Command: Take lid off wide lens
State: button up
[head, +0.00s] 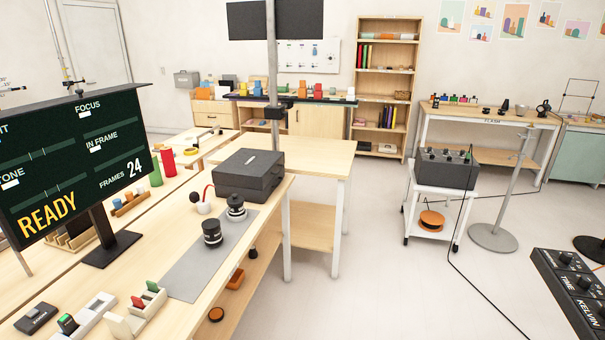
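Two dark lenses stand upright on a grey mat (190,268) on the long wooden bench. The nearer lens (212,234) is black with a dark top. The farther lens (236,207) stands just behind it to the right and shows a pale band low on its body. I cannot tell which is the wide lens, and a lid is too small to make out on either. My gripper is not in view.
A dark case (248,175) stands behind the lenses. A screen (75,160) reading READY stands at the left. Small card holders (137,312) lie at the bench's near end. Open floor (370,290) lies right of the bench; a white cart (432,204) stands beyond.

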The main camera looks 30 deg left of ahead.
aim_at(234, 199)
jog(key=i+u, duration=0.3)
jog(key=u, duration=0.2)
jog(key=i+u, duration=0.35)
jog(key=u, duration=0.15)
jog(key=i+l+u, duration=0.15)
jog(key=u, duration=0.35)
jog(key=i+l, duration=0.05)
jog(key=i, duration=0.05)
